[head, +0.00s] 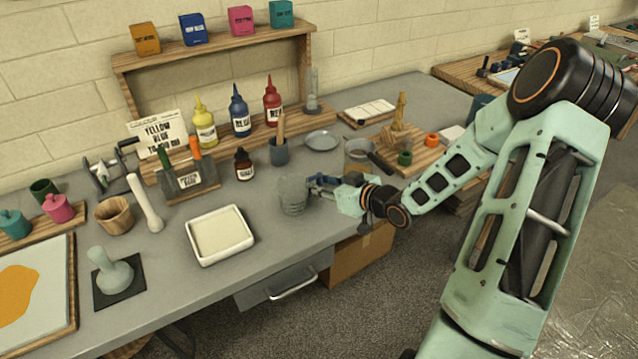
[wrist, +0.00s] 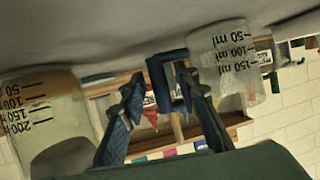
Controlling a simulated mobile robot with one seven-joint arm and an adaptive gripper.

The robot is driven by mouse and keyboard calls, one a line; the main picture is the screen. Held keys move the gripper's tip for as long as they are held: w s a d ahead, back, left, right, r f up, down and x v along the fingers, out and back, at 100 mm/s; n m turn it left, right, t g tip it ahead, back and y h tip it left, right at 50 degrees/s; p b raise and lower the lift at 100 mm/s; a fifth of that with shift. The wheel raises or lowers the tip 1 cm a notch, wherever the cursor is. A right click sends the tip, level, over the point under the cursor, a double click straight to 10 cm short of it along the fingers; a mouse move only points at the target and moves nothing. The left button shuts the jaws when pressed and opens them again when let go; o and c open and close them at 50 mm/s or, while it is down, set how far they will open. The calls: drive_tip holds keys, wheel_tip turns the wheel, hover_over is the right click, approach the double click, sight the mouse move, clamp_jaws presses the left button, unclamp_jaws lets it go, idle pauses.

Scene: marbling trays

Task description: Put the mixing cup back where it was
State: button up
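A clear, ribbed-looking cup (head: 292,196) stands on the grey bench near its front edge, just left of my gripper (head: 322,182). In the upside-down wrist view, a clear cup with millilitre marks (wrist: 228,65) is at the right, beside one finger and apart from it. Another marked cup (wrist: 42,115), with a brownish band near its base, is at the left of that view. I cannot tell for sure which one is the mixing cup.
A white tray (head: 192,253) lies left of the clear cup. A dark brush pot (head: 279,152), a brown bottle (head: 243,165) and a shallow grey dish (head: 322,140) stand behind. A wooden board (head: 428,157) is at the right. A drawer handle (head: 293,287) juts out below.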

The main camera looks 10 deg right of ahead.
drive_tip(key=p+v, duration=0.1)
drive_tip(key=v, duration=1.1)
